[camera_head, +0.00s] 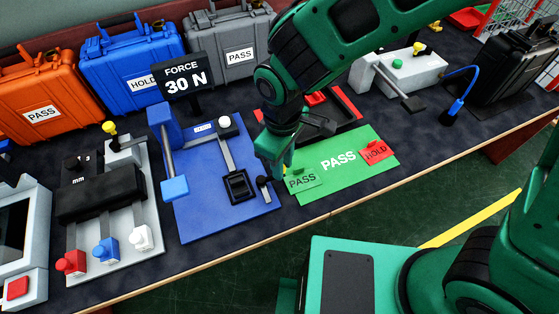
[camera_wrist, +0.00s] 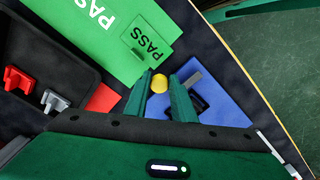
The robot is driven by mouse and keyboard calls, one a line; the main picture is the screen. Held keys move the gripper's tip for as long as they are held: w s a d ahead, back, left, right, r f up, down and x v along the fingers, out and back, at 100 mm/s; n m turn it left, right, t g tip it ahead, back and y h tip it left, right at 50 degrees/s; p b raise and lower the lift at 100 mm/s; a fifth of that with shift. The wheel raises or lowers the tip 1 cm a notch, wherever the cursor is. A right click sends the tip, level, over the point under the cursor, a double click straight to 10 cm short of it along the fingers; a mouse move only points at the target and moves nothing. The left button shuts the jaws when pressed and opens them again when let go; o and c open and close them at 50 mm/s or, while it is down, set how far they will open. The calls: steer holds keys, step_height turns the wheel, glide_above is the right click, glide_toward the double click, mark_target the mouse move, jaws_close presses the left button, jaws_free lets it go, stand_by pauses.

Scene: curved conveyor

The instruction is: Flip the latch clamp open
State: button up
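A blue fixture board (camera_head: 210,215) lies on the dark bench, carrying a grey bar with a white knob, a black square frame (camera_head: 238,186) and a small dark lever (camera_head: 265,188) at its right edge. I cannot tell for sure which part is the latch clamp. My gripper (camera_head: 284,172) is low at the right edge of this board, beside the green mat. In the wrist view my gripper (camera_wrist: 162,76) has its fingers apart, with a round yellow knob (camera_wrist: 159,83) between them. I cannot tell whether the fingers touch the knob. The blue board (camera_wrist: 222,106) lies just past the right finger.
A green PASS mat (camera_head: 325,153) with a PASS card (camera_head: 303,181) and a red HOLD card (camera_head: 376,152) lies right of my gripper. A dark tray with red parts (camera_head: 345,102) is behind it. The FORCE 30 N display (camera_head: 186,78) stands behind the blue board.

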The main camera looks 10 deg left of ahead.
steer(key=shift+w+a+n, duration=0.1)
steer(key=shift+a+n, duration=0.5)
steer(key=shift+n, duration=0.5)
steer(key=shift+r, duration=0.1)
steer(key=o, duration=1)
steer(key=shift+d, duration=0.1)
steer(key=shift+w, duration=0.1)
steer(key=shift+r, duration=0.2)
step_height(320, 180, up, 10)
steer(key=shift+r, duration=0.15)
